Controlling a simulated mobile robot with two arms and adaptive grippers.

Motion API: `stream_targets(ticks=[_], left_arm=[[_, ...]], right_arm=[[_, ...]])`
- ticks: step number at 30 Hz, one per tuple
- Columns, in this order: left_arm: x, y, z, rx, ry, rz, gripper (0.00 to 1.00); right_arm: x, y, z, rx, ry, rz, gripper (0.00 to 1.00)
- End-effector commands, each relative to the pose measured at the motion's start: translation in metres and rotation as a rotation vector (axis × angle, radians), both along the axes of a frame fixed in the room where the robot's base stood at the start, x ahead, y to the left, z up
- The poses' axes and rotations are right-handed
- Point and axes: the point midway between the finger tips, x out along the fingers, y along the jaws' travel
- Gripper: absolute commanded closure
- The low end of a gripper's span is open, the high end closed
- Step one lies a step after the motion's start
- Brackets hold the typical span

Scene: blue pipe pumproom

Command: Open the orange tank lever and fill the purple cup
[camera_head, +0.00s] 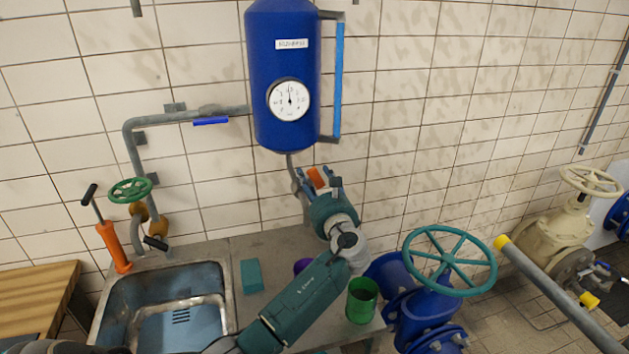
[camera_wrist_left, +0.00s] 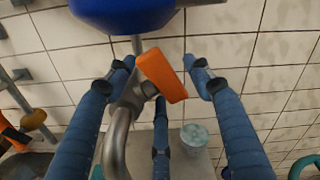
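The blue tank (camera_head: 284,75) hangs on the wall with a round gauge. Its orange lever (camera_head: 317,178) is on the tap pipe below it. In the left wrist view, the orange lever (camera_wrist_left: 164,77) stands tilted between the spread fingers of my left gripper (camera_wrist_left: 160,85), with gaps on both sides. The left gripper (camera_head: 320,182) is open at the lever in the head view. The purple cup (camera_head: 302,265) is on the counter below, mostly hidden behind my left arm. My right gripper is out of view.
A green cup (camera_head: 361,300) stands on the counter (camera_head: 262,246) right of my arm. A blue valve with a teal handwheel (camera_head: 449,261) is at the right. A pale cup (camera_wrist_left: 194,138) shows in the wrist view.

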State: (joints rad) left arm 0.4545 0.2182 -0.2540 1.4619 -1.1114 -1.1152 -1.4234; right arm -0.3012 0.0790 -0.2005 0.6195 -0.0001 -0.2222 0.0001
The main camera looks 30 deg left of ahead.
Motion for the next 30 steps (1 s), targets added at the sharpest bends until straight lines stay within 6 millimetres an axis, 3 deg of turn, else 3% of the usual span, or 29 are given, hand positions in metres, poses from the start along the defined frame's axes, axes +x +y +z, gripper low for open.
stream_targets(ticks=[1,6,7,11,19,30], left_arm=[[0.0,0.0,0.0,0.0,0.0,0.0,0.58],[0.0,0.0,0.0,0.0,0.0,0.0,0.92],[0.0,0.0,0.0,0.0,0.0,0.0,0.94],[0.0,0.0,0.002,-0.003,0.003,-0.002,0.94],[-0.001,0.001,0.01,-0.085,0.07,-0.052,0.94],[-0.001,0.0,0.001,-0.163,0.137,-0.105,0.94]], right_arm=[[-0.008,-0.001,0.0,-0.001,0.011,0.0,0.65],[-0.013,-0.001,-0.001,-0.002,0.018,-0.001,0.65],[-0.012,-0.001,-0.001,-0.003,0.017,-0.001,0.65],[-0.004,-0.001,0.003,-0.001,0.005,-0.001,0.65],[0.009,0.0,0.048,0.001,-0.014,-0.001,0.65],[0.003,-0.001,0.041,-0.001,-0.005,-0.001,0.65]])
